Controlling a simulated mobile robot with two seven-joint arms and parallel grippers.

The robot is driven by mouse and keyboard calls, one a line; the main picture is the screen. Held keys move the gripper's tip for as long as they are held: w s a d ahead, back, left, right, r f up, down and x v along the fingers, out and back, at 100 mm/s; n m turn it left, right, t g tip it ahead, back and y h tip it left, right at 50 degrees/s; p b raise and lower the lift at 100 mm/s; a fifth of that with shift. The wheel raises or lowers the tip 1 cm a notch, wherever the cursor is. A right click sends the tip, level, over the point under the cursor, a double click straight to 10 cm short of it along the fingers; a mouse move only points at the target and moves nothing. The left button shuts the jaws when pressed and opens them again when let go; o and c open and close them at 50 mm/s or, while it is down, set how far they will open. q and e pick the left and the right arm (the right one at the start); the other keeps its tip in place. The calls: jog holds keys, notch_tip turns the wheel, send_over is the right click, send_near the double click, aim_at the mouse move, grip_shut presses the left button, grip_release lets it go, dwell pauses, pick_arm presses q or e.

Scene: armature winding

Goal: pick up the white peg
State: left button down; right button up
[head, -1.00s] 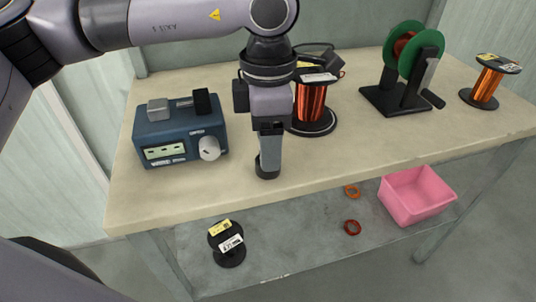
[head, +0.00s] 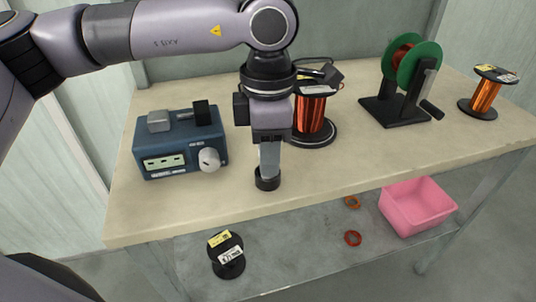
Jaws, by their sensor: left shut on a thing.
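I cannot make out a white peg in the head view. My left gripper (head: 267,180) comes down from above near the front middle of the table (head: 330,180). Its light grey fingers point down and end in a dark, round part low over the tabletop; I cannot tell whether it touches. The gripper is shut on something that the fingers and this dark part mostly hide. My right gripper is out of view.
A blue instrument box (head: 181,145) stands to the left. A copper wire spool (head: 313,118) is close behind the gripper. A green-flanged winder (head: 408,85) and another spool (head: 484,95) stand right. Below are a pink bin (head: 418,206), black spool (head: 226,255) and rings (head: 353,238).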

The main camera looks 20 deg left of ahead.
pick_arm(q)
notch_tip(320, 180, up, 19)
jog(key=p, duration=0.3)
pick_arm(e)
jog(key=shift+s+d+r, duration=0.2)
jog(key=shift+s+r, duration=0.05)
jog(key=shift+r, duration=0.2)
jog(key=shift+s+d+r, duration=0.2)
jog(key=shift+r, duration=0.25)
